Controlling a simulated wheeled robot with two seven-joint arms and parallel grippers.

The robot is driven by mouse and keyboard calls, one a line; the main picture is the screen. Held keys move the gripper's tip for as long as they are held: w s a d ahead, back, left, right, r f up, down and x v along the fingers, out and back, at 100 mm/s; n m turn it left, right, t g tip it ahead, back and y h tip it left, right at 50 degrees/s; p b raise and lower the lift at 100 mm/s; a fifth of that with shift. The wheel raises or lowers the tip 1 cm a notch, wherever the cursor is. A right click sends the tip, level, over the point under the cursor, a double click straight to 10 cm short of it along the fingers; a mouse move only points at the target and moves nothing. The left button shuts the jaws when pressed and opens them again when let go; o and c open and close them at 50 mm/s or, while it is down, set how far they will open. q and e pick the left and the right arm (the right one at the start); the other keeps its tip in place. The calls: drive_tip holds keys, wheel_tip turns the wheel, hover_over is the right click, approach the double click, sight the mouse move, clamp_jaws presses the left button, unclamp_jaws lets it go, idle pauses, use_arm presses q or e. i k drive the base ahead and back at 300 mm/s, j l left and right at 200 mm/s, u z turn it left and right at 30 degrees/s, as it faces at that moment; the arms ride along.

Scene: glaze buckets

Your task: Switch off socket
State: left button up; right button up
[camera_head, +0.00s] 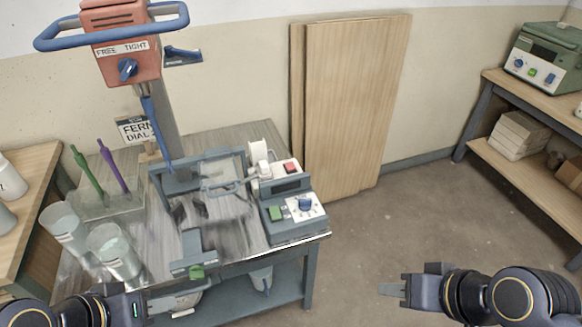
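A white socket unit (267,175) with a red rocker switch (291,167) stands at the back right of the metal-topped bench. A white plug-like piece (258,152) rises at its left end. Whether the switch is on or off is too small to tell. My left gripper (150,304) is low at the bottom left, in front of the bench and well away from the socket; its fingers are hard to make out. My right gripper (392,289) is at the lower right above the floor, apart from the bench, with its fingers pointing left. Nothing shows in it.
A grey control box (291,214) with a green button and dial stands just in front of the socket. An orange mixer head (125,48) hangs above a blue-grey clamp frame (175,180). Clear beakers (112,252) stand left. Wooden boards (350,105) lean behind; floor at right is free.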

sight(290, 166)
drive_tip(key=i+u, duration=0.35)
drive_tip(key=i+l+u, duration=0.1)
drive_tip(key=u, duration=0.3)
drive_tip(key=i+l+u, duration=0.2)
drive_tip(key=i+u, duration=0.15)
